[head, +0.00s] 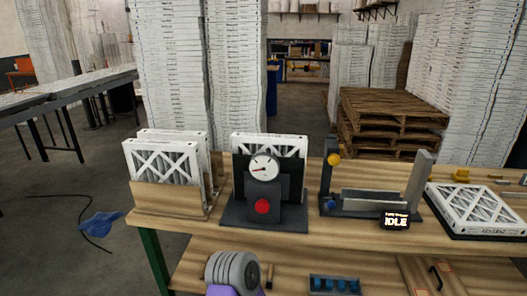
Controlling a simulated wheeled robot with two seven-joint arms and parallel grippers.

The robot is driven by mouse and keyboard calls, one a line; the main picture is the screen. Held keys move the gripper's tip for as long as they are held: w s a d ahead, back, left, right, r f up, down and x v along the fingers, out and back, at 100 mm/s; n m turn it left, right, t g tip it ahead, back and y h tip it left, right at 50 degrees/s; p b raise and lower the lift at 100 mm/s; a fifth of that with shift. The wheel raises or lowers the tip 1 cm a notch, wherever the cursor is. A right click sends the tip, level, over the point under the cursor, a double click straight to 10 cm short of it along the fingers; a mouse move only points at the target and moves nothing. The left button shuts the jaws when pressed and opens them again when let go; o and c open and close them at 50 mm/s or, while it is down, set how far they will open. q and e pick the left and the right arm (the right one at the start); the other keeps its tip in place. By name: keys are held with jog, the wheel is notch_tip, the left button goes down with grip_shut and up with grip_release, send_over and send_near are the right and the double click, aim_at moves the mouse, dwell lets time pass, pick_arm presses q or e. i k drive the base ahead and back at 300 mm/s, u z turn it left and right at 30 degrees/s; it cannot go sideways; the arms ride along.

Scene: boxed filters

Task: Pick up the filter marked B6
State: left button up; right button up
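White-framed pleated filters with cross-shaped supports (160,163) stand upright in a wooden rack (165,198) at the left of the bench. Another white-framed filter (285,141) stands upright behind a dark gauge stand. A further filter (478,207) lies flat on a dark base at the right end of the bench. The small print on the frames is too small to read, so I cannot tell which filter is marked B6. Neither of my grippers is in view.
The gauge stand (263,190) has a round dial and a red button. Right of it is a grey fixture (372,198) with a display reading "IDLE". Tall filter stacks (200,60) and pallets (390,118) stand behind.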

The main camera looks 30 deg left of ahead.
aim_at(157, 161)
jog(key=z, duration=0.75)
jog(key=i, duration=0.95)
jog(key=u, duration=3.05)
